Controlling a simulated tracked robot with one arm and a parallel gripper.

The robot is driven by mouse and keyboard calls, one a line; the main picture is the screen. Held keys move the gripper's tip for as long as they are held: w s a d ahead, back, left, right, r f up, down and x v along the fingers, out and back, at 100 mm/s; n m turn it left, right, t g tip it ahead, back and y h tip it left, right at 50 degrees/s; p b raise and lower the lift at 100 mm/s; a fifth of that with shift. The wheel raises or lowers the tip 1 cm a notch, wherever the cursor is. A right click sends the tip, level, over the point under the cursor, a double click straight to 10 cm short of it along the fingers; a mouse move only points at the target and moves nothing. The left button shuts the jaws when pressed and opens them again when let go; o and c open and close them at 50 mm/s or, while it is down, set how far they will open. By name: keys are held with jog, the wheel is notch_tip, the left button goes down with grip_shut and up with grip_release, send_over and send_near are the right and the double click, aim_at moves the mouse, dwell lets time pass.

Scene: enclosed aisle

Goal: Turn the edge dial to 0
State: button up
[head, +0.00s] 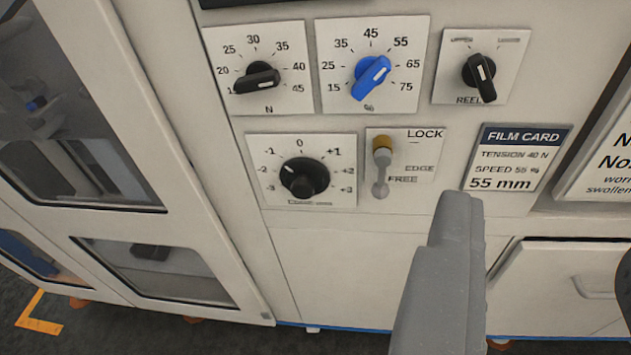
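The edge dial (304,177) is a round black knob on a white plate marked from -3 to +3, with 0 at the top. The brass end is near the LOCK level. My gripper (455,225) shows as one grey finger, below and right of the dial and apart from it. Its other finger is not clearly seen, so its opening cannot be told.
Above are a black N knob (257,79), a blue % knob (371,77) and a black REEL knob (480,77). A film card (515,157) is on the right. A glazed cabinet door (80,110) stands at the left. The panel below the dial is bare.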

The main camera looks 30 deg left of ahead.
jog(key=shift+a, duration=0.15)
jog(key=o, duration=0.4)
jog(key=shift+a, duration=0.1)
jog(key=n+t+y+p, duration=0.2)
jog(key=n+y+p, duration=0.3)
jog(key=p, duration=0.4)
send_near(302, 195)
jog(key=w, duration=0.1)
jog(key=b+x, duration=0.1)
jog(key=x, duration=0.6)
jog(key=shift+w+a, duration=0.1)
jog(key=shift+w, duration=0.05)
jog(key=shift+w+a+b, duration=0.2)
jog(key=shift+w+b, duration=0.15)
jog(key=shift+w, duration=0.2)
